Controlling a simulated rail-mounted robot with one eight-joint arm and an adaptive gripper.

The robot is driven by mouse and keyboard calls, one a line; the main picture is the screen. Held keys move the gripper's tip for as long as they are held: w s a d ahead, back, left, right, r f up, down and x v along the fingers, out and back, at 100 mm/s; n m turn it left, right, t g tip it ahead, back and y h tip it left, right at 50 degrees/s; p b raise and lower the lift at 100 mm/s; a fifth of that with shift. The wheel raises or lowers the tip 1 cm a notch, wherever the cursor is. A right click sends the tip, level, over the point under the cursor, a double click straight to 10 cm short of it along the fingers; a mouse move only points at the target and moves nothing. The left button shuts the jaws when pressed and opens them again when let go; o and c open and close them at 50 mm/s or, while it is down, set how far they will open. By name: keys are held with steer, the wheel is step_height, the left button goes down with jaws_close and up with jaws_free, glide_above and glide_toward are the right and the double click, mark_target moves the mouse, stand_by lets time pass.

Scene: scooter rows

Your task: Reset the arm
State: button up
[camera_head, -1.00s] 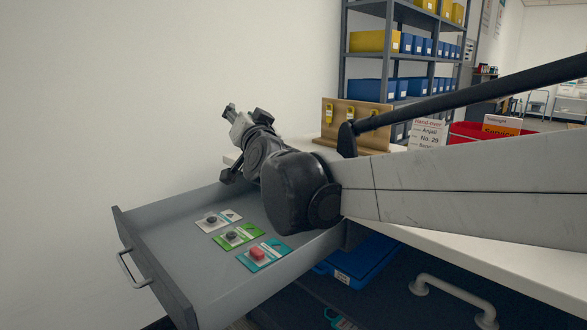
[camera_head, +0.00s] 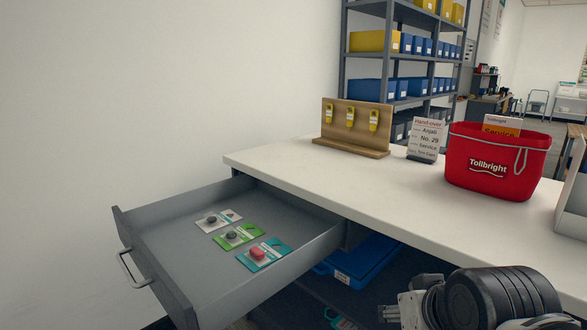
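My gripper (camera_head: 403,309) is low at the right of the bottom edge, in front of the desk and pointing left. Its fingers are small and partly cut off, so I cannot tell whether they are open or shut. Nothing visible hangs from it. My arm's dark joint covers show to its right, cut by the frame's edge.
An open grey drawer (camera_head: 185,236) juts out at left with three small cards (camera_head: 238,236) inside. The white desk top (camera_head: 370,187) carries a wooden board with yellow tags (camera_head: 350,150), a hand-over sign (camera_head: 427,135) and a red basket (camera_head: 515,155). A blue bin (camera_head: 360,262) sits below.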

steer(key=s+d+f+g+h, duration=0.1)
steer(key=s+d+f, duration=0.1)
steer(key=s, duration=0.2)
step_height(320, 180, up, 13)
steer(key=p, duration=1.4)
steer(key=shift+w+r, duration=0.2)
steer(key=shift+w, duration=0.05)
steer(key=shift+o, duration=0.3)
